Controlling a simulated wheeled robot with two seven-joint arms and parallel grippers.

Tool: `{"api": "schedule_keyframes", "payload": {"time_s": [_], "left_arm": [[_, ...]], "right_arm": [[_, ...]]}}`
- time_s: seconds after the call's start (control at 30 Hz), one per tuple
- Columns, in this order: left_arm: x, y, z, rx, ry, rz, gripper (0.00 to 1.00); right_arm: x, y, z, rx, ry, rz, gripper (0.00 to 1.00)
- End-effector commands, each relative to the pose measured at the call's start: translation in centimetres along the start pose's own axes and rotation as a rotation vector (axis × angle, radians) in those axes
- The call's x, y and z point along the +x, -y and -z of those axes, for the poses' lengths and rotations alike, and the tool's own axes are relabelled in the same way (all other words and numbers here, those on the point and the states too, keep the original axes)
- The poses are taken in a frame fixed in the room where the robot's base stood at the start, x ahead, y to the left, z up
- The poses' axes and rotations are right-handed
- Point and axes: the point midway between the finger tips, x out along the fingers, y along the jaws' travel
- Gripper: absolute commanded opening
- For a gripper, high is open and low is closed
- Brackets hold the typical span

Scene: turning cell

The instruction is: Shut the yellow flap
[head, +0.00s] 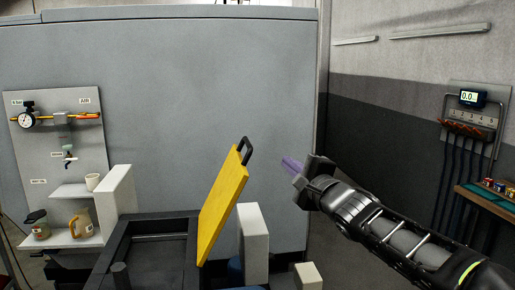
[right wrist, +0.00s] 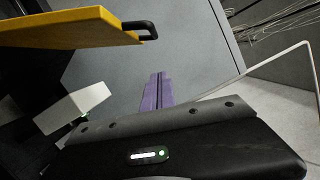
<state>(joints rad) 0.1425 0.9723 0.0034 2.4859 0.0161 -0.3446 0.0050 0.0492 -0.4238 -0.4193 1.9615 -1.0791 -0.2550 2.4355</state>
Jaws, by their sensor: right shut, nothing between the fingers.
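The yellow flap (head: 222,206) stands open in the head view, tilted up and leaning right from the right edge of a dark frame (head: 158,226). A black handle (head: 245,149) sits at its upper end. My right gripper (head: 290,163), with purple fingers, is shut and empty, to the right of the handle and apart from it. In the right wrist view the flap (right wrist: 70,27) crosses the upper left, with its handle (right wrist: 140,28) left of and above the purple fingers (right wrist: 157,92). My left gripper is not in view.
A white block (head: 253,240) stands just right of the flap, and a smaller one (head: 307,276) lies lower right. A large grey panel (head: 160,110) stands behind.

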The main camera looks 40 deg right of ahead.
Motion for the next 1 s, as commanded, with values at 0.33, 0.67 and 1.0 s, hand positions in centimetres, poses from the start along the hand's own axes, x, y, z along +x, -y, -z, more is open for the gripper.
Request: {"api": "schedule_keyframes", "payload": {"time_s": [0.33, 0.67, 1.0], "left_arm": [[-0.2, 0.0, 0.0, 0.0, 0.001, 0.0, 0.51], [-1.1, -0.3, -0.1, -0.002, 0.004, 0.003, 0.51], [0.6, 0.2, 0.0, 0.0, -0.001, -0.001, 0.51]], "right_arm": [[2.6, -0.1, 0.0, -0.002, -0.001, -0.003, 0.0], [9.1, 0.0, -0.1, -0.003, -0.001, -0.004, 0.0], [10.9, -0.2, -3.4, 0.0, 0.0, 0.002, 0.0]]}}
